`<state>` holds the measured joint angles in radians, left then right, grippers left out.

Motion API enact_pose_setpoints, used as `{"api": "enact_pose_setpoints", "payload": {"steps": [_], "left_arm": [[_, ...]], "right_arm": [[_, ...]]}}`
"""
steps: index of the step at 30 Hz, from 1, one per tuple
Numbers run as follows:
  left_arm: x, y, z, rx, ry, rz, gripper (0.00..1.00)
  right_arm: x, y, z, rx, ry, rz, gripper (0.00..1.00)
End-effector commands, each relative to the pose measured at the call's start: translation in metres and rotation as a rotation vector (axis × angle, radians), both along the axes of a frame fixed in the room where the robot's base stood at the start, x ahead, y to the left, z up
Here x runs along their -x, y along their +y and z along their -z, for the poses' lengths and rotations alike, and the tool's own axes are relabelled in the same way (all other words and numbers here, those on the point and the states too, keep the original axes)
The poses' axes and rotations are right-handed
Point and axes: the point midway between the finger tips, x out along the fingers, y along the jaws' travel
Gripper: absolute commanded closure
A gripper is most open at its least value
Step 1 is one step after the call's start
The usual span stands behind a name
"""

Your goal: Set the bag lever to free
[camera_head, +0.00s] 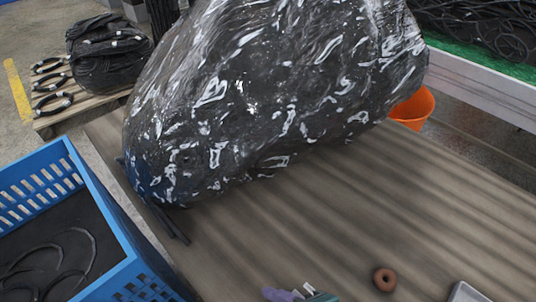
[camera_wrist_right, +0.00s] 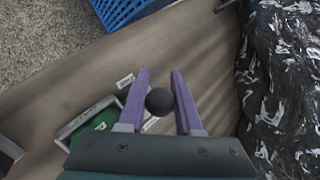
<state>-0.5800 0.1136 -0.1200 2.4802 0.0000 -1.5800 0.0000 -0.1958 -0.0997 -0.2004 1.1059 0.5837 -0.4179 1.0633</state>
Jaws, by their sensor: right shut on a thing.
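A dark round knob (camera_wrist_right: 159,101) shows between the purple fingers of my right gripper (camera_wrist_right: 160,92) in the right wrist view, and the gripper is shut on it. I take it for the end of the lever; its shaft is hidden. Two small white labels (camera_wrist_right: 125,80) lie near it, their print too small to read. In the head view only part of my right gripper (camera_head: 284,295) shows at the bottom edge, and the knob cannot be made out there. A large shiny black bag (camera_head: 270,95) lies on the wooden table, away from this gripper. My left gripper is not in view.
A blue crate (camera_head: 115,225) with dark hoses stands at the left. A brown ring (camera_head: 385,278) lies near the table's front, beside a pale tray edge (camera_head: 465,292). An orange bucket (camera_head: 412,107) stands behind the bag.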

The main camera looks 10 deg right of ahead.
Motion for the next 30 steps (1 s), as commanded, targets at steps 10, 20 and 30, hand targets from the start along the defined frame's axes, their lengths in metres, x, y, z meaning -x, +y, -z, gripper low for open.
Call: {"api": "enact_pose_setpoints", "payload": {"steps": [10,20,30], "left_arm": [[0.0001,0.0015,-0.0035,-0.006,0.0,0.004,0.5],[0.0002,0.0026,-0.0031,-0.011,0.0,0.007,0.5],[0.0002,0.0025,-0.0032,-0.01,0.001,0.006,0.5]], "right_arm": [[-0.0005,0.0004,0.0016,0.044,-0.035,0.002,1.0],[-0.0002,-0.0001,0.0022,0.046,-0.036,0.001,1.0],[-0.0001,-0.0003,0.0023,0.046,-0.035,0.001,0.36]]}}
